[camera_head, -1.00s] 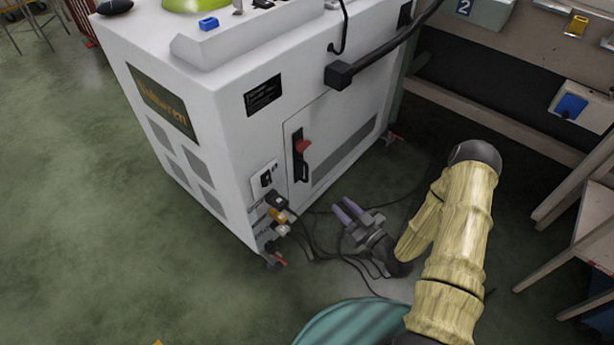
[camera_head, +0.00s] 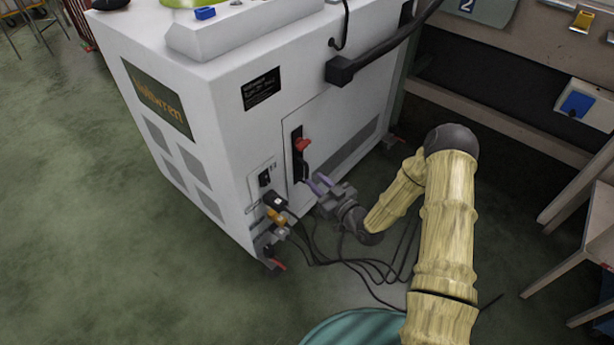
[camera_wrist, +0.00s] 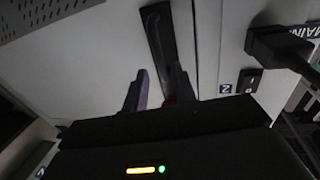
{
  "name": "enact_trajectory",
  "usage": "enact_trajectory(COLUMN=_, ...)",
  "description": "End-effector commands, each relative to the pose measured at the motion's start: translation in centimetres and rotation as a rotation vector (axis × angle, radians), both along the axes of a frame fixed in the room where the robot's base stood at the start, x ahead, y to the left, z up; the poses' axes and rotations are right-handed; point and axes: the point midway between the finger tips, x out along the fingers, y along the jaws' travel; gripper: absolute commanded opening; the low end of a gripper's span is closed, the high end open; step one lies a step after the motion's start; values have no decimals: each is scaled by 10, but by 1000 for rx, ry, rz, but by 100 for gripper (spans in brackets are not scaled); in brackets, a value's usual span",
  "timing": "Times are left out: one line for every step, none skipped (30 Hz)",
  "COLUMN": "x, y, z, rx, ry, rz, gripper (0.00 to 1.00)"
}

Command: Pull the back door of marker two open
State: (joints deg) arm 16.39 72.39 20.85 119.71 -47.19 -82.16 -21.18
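The white machine (camera_head: 225,110) has a pale door panel (camera_head: 345,115) on the side facing my arm. The door carries a black upright handle (camera_head: 297,150) with a red part on it. The door looks closed. My gripper (camera_head: 316,184) is at the handle's lower end, its two purple fingers pointing at the door. In the wrist view the black handle (camera_wrist: 160,40) lies ahead of my gripper (camera_wrist: 158,78). The fingers are apart; the right one overlaps the handle's edge, the left stands clear of it. I cannot tell whether they touch it. Nothing is held.
Plugs (camera_head: 276,208) and a switch (camera_head: 265,178) sit left of the door, with black cables (camera_head: 345,262) trailing on the floor below my gripper. A bench (camera_head: 500,125) and a wooden stool (camera_head: 585,225) stand at right.

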Motion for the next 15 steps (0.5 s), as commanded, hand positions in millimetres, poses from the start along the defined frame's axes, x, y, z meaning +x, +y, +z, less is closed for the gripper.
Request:
enact_trajectory(x=7, y=7, z=-3, rx=0, ry=-6, rz=3, gripper=27)
enact_trajectory(x=11, y=10, z=-3, rx=-1, ry=-5, rz=3, gripper=27)
enact_trajectory(x=16, y=15, z=-3, rx=-1, ry=-5, rz=2, gripper=27)
enact_trajectory(x=20, y=18, z=-3, rx=0, ry=-5, rz=2, gripper=27)
enact_trajectory(x=24, y=21, z=-3, rx=0, ry=-4, rz=2, gripper=27)
enact_trajectory(x=28, y=25, z=-3, rx=0, ry=-4, rz=1, gripper=27)
enact_trajectory(x=32, y=27, z=-3, rx=0, ry=-4, rz=2, gripper=27)
enact_trajectory(x=34, y=30, z=-3, rx=-1, ry=-3, rz=2, gripper=27)
enact_trajectory(x=37, y=32, z=-2, rx=-2, ry=-3, rz=2, gripper=27)
enact_trajectory(x=39, y=33, z=-2, rx=-1, ry=-2, rz=1, gripper=27)
enact_trajectory(x=40, y=35, z=-1, rx=0, ry=-1, rz=0, gripper=27)
enact_trajectory(x=42, y=36, z=-1, rx=0, ry=-1, rz=0, gripper=27)
enact_trajectory(x=42, y=36, z=-1, rx=1, ry=-1, rz=0, gripper=27)
enact_trajectory(x=43, y=36, z=0, rx=0, ry=0, rz=0, gripper=27)
enact_trajectory(x=43, y=37, z=0, rx=0, ry=0, rz=0, gripper=27)
